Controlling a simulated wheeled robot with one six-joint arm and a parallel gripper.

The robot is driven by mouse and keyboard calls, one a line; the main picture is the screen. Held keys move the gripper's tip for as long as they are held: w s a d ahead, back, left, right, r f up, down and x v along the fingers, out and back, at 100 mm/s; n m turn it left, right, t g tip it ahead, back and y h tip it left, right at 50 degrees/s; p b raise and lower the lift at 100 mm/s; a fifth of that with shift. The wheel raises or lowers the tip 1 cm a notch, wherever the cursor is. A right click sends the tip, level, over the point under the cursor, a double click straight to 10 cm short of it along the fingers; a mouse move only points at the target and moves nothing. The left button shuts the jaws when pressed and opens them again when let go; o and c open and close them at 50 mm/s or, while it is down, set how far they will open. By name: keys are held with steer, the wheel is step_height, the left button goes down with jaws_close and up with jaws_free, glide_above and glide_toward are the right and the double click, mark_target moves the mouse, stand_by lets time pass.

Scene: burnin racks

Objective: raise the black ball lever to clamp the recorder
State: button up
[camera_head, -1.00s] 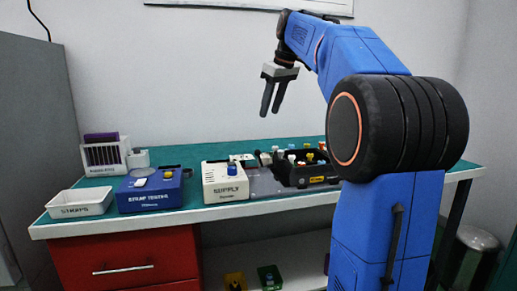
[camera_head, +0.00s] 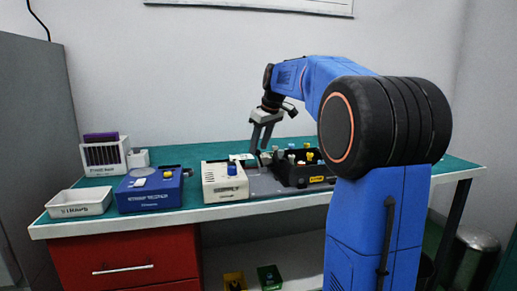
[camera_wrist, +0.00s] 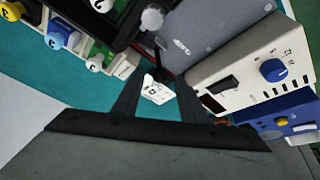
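My gripper (camera_head: 259,150) is lowered over the back of the bench, behind the grey plate (camera_head: 262,182) and beside the black tray. In the wrist view its two dark fingers (camera_wrist: 160,80) are apart, with nothing held between them. A white printed card (camera_wrist: 156,91) shows beyond the gap, on the teal bench top. A white knob-like part (camera_wrist: 152,19) and a small dark part stand at the edge of the grey plate (camera_wrist: 205,25), near the fingertips. I cannot make out the black ball lever or tell which piece is the recorder.
The cream supply box (camera_head: 224,181) with a blue knob stands left of the plate. The black tray (camera_head: 318,181) with several coloured pieces is to the right. Farther left are a blue tester (camera_head: 150,190), a white bin (camera_head: 79,203) and a rack (camera_head: 105,156). Clear teal bench lies behind.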

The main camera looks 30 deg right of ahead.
steer(key=shift+x, duration=0.8)
steer(key=shift+c, duration=0.3)
jaws_close()
steer(key=shift+s+d+y, duration=0.2)
steer(key=shift+d+y, duration=0.3)
steer(key=shift+d, duration=0.15)
steer(key=shift+s+d+r+m+t+y, duration=0.1)
steer(key=shift+d+m+t+y, duration=0.1)
steer(key=shift+d+t+y, duration=0.3)
steer(key=shift+s+d+m+t+y, duration=0.1)
steer(key=shift+d+m+y, duration=0.15)
steer(key=shift+y, duration=0.45)
steer(key=shift+d, duration=0.1)
steer(key=shift+o, duration=0.3)
jaws_free()
